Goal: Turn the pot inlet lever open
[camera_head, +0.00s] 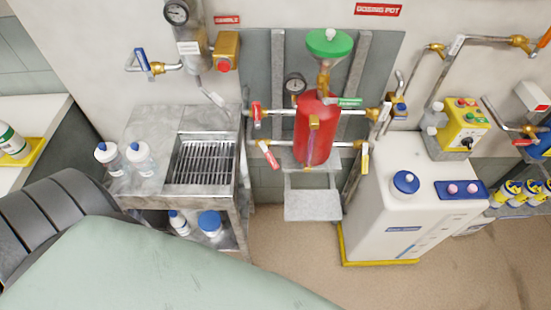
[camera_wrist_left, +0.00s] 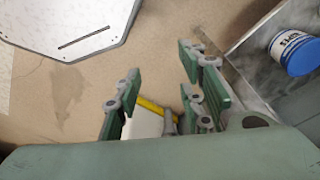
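The red dosing pot (camera_head: 313,132) stands upright against the wall in the head view, under a green funnel (camera_head: 329,43). Short levers sit on its pipes: two red ones at left, an upper (camera_head: 256,115) hanging down and a lower (camera_head: 268,154) slanting; a green one (camera_head: 350,102) roughly level; a white one (camera_head: 384,112) and a yellow one (camera_head: 365,158) at right. I cannot read which is the inlet lever. My left gripper (camera_wrist_left: 162,92) is open and empty in the wrist view; its fingers are hidden in the head view. My right gripper is not in view.
A steel bench with a grated sink (camera_head: 203,160) and bottles stands left of the pot. A white tank (camera_head: 390,200) on a yellow base stands right. A grey ledge (camera_head: 312,205) juts below the pot. The floor in front is clear. A blue-lidded tub (camera_wrist_left: 295,50) shows in the wrist view.

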